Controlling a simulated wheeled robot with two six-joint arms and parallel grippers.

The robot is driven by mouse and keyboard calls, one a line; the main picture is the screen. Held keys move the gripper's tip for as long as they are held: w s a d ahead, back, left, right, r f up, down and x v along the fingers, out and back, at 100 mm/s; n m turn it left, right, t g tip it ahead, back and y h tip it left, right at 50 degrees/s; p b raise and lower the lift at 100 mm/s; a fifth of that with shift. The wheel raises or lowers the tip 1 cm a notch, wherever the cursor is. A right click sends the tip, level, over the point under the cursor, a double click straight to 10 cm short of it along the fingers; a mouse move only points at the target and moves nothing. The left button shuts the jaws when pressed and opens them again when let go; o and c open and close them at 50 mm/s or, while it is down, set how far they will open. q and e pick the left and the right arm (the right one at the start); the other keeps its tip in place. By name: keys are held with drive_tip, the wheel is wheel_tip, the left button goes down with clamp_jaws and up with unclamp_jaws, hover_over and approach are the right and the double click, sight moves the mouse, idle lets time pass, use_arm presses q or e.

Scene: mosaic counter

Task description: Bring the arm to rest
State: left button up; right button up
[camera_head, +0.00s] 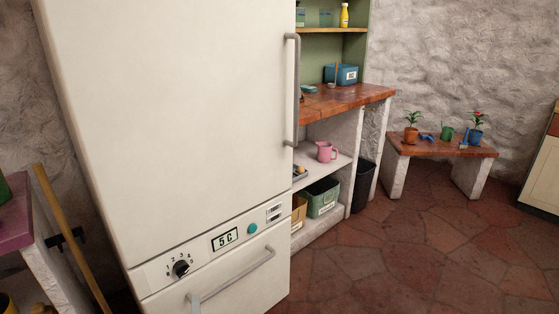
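Neither of my grippers nor either arm shows in the head view. A large white fridge (175,110) fills the left and middle of the picture. Its upper door has a long vertical grey handle (292,90) on the right edge, and the door looks shut. Below it are a dial (181,268), a display reading 5 C (225,239) and a teal button (253,229). The lower drawer has a slanting grey handle (235,275) and looks shut.
A wooden-topped counter (345,98) with a pink jug (326,152) on its shelf stands right of the fridge. A low bench (440,146) holds potted plants. A long wooden pole (70,240) leans at the left. The stone floor (420,250) at the right is clear.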

use_arm(q)
drive_tip(key=s+a+f+m+g+h+p, duration=0.15)
drive_tip(key=s+f+m+g+p, duration=0.25)
drive_tip(key=s+f+m, duration=0.45)
drive_tip(key=s+a+f+m+g+h+p, duration=0.1)
drive_tip(key=s+f+m+g+h+p, duration=0.3)
drive_tip(key=s+f, duration=0.75)
drive_tip(key=s+a+f+m+g+p, duration=0.1)
drive_tip(key=s+a+m+g, duration=0.1)
drive_tip(key=s, duration=0.8)
drive_tip(key=s+a+f+m+g+y+p, duration=0.1)
drive_tip(key=s+a+m+g, duration=0.1)
drive_tip(key=s, duration=0.8)
drive_tip(key=s+a+f+m+g+p, duration=0.1)
drive_tip(key=s+a+m+g+p, duration=0.1)
drive_tip(key=s, duration=0.9)
drive_tip(key=shift+m+g, duration=0.7)
drive_tip(key=shift+m, duration=0.05)
use_arm(e)
drive_tip(key=s+r, duration=0.6)
drive_tip(key=r, duration=0.1)
drive_tip(key=shift+s+r, duration=0.25)
use_arm(q)
drive_tip(key=shift+y, duration=0.25)
use_arm(e)
drive_tip(key=shift+d, duration=0.1)
